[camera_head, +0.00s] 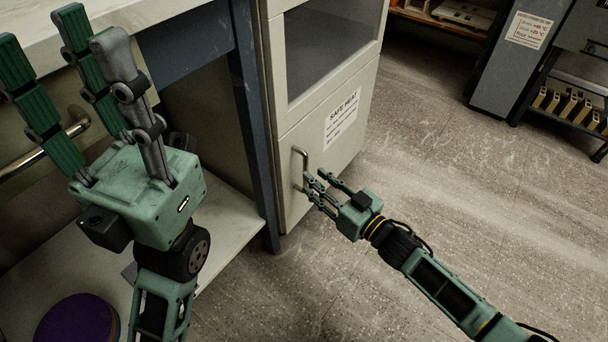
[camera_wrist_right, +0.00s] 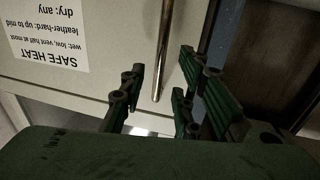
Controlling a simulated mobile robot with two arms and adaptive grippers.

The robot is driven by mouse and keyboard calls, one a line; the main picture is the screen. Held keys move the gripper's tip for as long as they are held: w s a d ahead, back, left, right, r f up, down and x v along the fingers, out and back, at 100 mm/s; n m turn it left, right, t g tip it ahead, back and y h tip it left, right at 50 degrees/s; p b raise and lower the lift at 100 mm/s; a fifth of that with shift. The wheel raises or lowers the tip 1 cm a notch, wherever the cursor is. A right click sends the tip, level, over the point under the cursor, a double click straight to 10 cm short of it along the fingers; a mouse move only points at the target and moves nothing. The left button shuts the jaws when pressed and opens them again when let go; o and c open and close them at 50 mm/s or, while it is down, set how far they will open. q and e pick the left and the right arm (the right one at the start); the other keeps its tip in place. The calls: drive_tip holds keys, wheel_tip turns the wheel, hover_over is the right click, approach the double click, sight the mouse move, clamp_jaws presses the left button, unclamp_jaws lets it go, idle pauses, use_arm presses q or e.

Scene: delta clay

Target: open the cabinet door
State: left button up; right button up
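The cabinet door (camera_head: 322,128) is pale, with a dark window above and a "SAFE HEAT" sheet on its lower panel. It looks closed. Its metal bar handle (camera_head: 304,168) is upright near the door's left edge. My right gripper (camera_head: 318,186) is at the lower part of the handle with its fingers spread. In the right wrist view the handle (camera_wrist_right: 164,50) reaches between the parted fingers (camera_wrist_right: 160,92), with gaps on both sides; I see no firm contact. My left gripper (camera_head: 62,45) points upward, open and empty, at the left.
A workbench (camera_head: 185,15) with a dark blue leg (camera_head: 252,110) and a lower shelf (camera_head: 228,225) stands left of the cabinet. A purple disc (camera_head: 75,320) lies on the shelf. The floor (camera_head: 450,190) right of the cabinet is clear; a grey unit (camera_head: 515,65) stands farther back.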

drive_tip(key=b+x, duration=0.1)
drive_tip(key=x, duration=0.4)
drive_tip(key=shift+w+a+b, duration=0.1)
drive_tip(key=shift+b, duration=0.3)
clamp_jaws()
